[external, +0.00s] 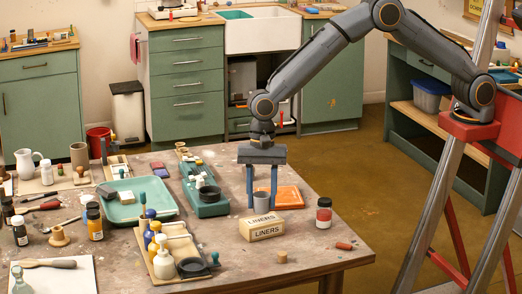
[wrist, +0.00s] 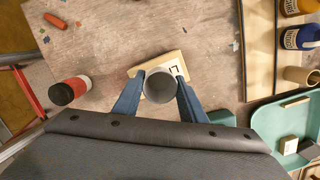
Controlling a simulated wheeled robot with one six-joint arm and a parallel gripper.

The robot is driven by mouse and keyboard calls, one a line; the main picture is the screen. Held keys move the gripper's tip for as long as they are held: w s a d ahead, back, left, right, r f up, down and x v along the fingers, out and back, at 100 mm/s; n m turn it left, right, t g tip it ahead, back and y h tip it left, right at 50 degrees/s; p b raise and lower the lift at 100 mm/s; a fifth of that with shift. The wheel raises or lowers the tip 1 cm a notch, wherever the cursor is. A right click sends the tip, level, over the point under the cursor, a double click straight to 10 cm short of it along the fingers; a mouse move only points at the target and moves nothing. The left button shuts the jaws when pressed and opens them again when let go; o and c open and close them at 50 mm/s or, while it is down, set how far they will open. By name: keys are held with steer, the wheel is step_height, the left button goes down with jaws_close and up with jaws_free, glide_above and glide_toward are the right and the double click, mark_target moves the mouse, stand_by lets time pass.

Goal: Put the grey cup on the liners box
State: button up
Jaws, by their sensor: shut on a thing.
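The grey cup (external: 261,203) is upright between the two blue fingers of my gripper (external: 262,205), which is shut on it. In the wrist view the cup (wrist: 160,86) shows its open mouth, with a finger on each side (wrist: 160,95). The liners box (external: 262,229) is a cream carton lying on the table in the external view. In the wrist view the box (wrist: 172,66) lies under and beyond the cup, partly hidden by it. I cannot tell whether the cup's base touches the box.
A jar with a red label (external: 324,214) stands right of the box. An orange tray (external: 288,197) lies behind it. A tan tray of bottles (external: 182,248) is at the left. A small cork (external: 281,257) and a red piece (external: 344,246) lie near the front edge.

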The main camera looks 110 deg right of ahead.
steer(key=shift+f, duration=1.3)
steer(key=o, duration=1)
steer(key=shift+o, duration=0.3)
step_height(320, 180, up, 11)
steer(key=d+b, duration=0.2)
steer(key=b, duration=0.1)
steer(key=s+a+f+n, duration=0.1)
steer(key=s+n, duration=1)
steer(key=s, duration=0.7)
steer(key=s+a+f+n+h, duration=0.1)
steer(key=s+a+n, duration=0.1)
steer(key=s+n, duration=0.9)
steer(key=s, duration=0.8)
steer(key=shift+f+n+h, duration=0.25)
steer(key=shift+n+h, duration=0.05)
steer(key=shift+n, duration=0.1)
